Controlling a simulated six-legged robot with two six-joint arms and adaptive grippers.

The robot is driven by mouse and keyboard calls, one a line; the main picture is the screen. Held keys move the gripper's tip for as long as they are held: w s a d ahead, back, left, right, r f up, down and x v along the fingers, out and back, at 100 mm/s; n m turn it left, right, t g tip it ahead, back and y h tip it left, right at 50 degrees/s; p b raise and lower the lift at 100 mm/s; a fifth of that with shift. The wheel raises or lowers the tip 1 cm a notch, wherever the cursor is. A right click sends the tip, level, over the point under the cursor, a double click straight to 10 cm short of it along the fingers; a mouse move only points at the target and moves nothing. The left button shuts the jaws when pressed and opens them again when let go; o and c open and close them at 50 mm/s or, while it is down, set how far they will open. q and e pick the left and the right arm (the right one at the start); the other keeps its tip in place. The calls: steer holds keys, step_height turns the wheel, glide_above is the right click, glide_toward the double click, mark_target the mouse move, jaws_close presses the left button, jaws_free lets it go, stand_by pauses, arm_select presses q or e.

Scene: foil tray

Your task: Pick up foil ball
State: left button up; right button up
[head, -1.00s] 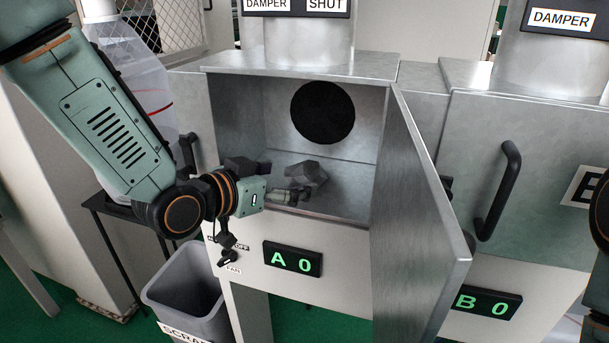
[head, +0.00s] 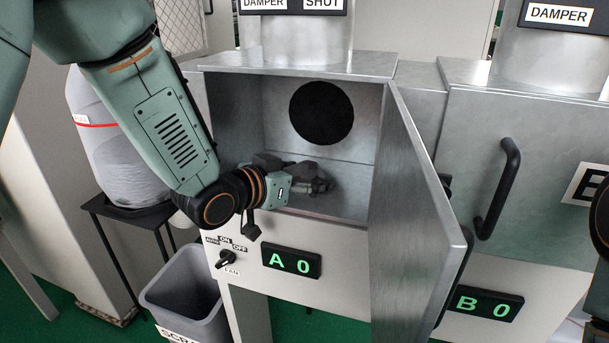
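My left gripper (head: 322,186) reaches in through the cabinet's open front from the left. Its fingers are at the ball, overlapping its lower front in the picture. Part of the ball is hidden behind the gripper and wrist. The fingers are small and dark, so I cannot tell whether they are open, shut or touching the ball. My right gripper is not in view; only a bit of my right arm shows at the right edge.
The cabinet door (head: 420,220) stands open on the right, close to the opening. A dark round port (head: 321,113) is in the back wall. Below are a fan switch (head: 226,259) and a grey scrap bin (head: 180,290). A closed cabinet marked B 0 (head: 540,130) stands at right.

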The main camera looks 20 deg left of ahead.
arm_select(q)
steer(key=shift+s+a, duration=0.2)
steer(key=c, duration=0.4)
steer(key=shift+w, duration=0.15)
steer(key=c, duration=0.4)
